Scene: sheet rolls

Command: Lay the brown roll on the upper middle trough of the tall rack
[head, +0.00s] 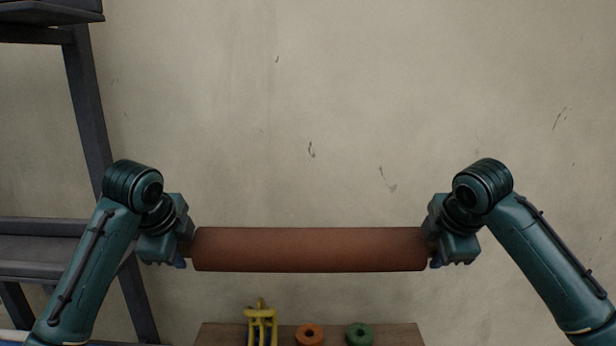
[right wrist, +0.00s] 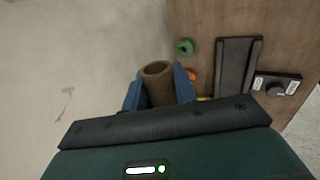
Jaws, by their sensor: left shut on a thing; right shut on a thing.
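The brown roll (head: 310,249) is held level in the air between my two grippers in the head view. My left gripper (head: 184,250) is shut on its left end. My right gripper (head: 434,250) is shut on its right end. In the right wrist view the hollow end of the roll (right wrist: 157,70) shows between the blue fingers of my right gripper (right wrist: 160,90). A dark metal frame, which looks like the tall rack (head: 88,110), stands at the left edge of the head view, partly cut off. I cannot make out its upper middle trough.
Below the roll is a wooden surface (head: 220,335) with a yellow item (head: 261,325), an orange ring (head: 309,335) and a green ring (head: 359,335). The right wrist view also shows a dark tray (right wrist: 238,68) and a small dark device (right wrist: 277,87). A bare wall fills the background.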

